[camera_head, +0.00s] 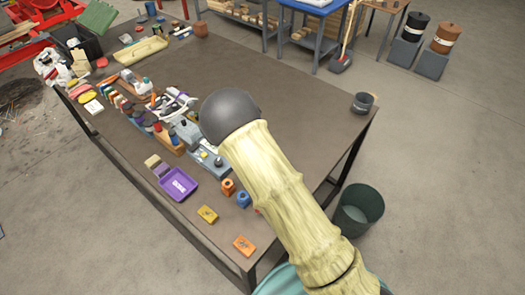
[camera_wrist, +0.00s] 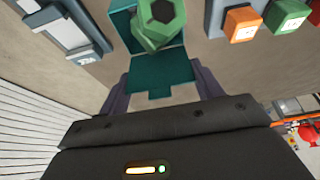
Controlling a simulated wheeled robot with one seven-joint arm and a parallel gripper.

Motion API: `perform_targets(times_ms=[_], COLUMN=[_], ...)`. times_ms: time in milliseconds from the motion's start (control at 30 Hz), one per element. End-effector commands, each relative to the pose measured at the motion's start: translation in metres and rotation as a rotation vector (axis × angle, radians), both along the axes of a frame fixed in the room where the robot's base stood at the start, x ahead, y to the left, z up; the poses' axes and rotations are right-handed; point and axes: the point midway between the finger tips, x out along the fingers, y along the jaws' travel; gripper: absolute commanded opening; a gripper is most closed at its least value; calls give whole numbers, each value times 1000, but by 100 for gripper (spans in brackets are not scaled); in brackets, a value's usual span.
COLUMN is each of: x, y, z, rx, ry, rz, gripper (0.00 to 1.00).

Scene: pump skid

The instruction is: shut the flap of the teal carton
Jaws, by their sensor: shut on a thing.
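The teal carton (camera_wrist: 168,68) shows at the upper middle of the wrist view, with a notched teal panel on its near side. A green piece with a dark hexagonal hole (camera_wrist: 160,18) is in or over it and hides part of it. My gripper (camera_wrist: 160,76) has one finger on each side of the teal carton and is shut on it. I cannot tell how far the flap is folded.
An orange block (camera_wrist: 242,24) and a green block (camera_wrist: 285,18) stand right of the carton. A grey tray-like thing (camera_wrist: 75,30) lies left. The brown table (camera_head: 300,85) holds many small items, including a purple tray (camera_head: 178,184). Its far right is mostly clear.

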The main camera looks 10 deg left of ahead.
Motion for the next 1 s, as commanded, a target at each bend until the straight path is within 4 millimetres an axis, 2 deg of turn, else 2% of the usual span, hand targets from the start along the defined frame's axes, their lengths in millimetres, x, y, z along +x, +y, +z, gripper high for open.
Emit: perform_targets(times_ms=[33, 367, 867, 900, 1000], x=[-3, -7, -8, -8, -8], y=[3, 4, 4, 4, 4], z=[-6, -6, -5, -5, -4], rx=[-16, -77, -87, -87, -86], ry=[-20, -112, -124, -124, -124], rz=[5, 2, 0, 0, 0], gripper=[24, 24, 24, 69, 88])
